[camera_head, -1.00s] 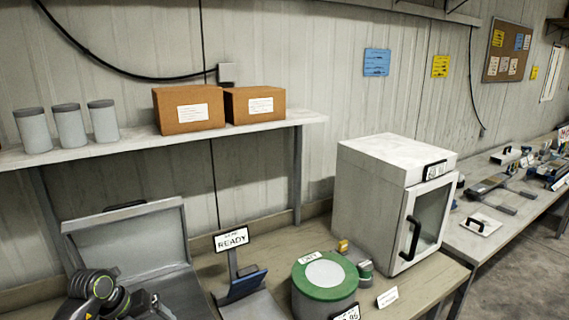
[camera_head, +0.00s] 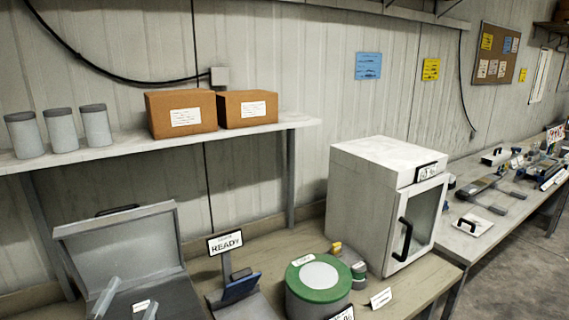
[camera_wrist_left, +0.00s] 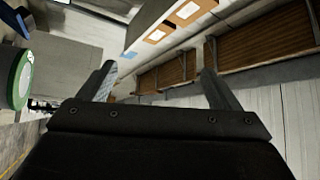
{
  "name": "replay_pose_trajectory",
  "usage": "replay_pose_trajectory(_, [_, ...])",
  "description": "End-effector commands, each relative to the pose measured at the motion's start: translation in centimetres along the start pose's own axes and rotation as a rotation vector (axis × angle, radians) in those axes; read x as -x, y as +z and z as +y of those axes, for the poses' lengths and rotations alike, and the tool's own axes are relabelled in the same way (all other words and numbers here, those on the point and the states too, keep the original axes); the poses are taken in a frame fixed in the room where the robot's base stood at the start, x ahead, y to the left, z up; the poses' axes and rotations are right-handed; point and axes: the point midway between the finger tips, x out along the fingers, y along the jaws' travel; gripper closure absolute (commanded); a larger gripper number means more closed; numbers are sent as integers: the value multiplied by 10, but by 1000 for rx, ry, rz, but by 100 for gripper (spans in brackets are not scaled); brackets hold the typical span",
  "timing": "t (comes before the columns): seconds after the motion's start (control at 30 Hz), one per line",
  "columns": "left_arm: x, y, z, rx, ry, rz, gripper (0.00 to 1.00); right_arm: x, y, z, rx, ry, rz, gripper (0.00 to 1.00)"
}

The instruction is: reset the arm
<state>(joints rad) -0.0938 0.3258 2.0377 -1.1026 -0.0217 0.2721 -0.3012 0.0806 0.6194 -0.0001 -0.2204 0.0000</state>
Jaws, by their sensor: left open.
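My left gripper (camera_wrist_left: 156,76) shows in the left wrist view with its two grey fingers spread wide. The gap between them is empty, and behind it are the wall and the shelf. In the head view, two pale slanted bars (camera_head: 105,297) show at the bottom left, in front of the open grey case (camera_head: 120,245). I cannot tell whether they are my left fingers or clear tubes in the case. My right gripper is in neither view.
Above, a shelf (camera_head: 250,131) carries two cardboard boxes (camera_head: 181,113) and several grey canisters (camera_head: 60,127). Free floor shows at the right.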

Motion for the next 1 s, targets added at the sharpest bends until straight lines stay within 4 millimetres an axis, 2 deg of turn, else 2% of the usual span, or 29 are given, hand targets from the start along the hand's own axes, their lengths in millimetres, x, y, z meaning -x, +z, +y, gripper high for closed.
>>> replay_pose_trajectory(0.1, [29,30,-4,140,-33,-221,15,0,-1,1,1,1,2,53])
replay_pose_trajectory(0.23, [68,61,3,287,-24,-472,15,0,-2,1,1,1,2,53])
replay_pose_trajectory(0.33, [105,80,17,395,17,-667,15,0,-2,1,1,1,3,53])
replay_pose_trajectory(0.47, [160,90,42,527,115,-914,15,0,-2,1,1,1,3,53])
replay_pose_trajectory(0.57, [204,87,62,619,219,-1087,15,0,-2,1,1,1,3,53])
replay_pose_trajectory(0.7, [257,70,85,716,377,-1277,15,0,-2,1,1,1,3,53])
replay_pose_trajectory(1.0, [339,17,107,845,699,-1523,15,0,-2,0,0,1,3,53])
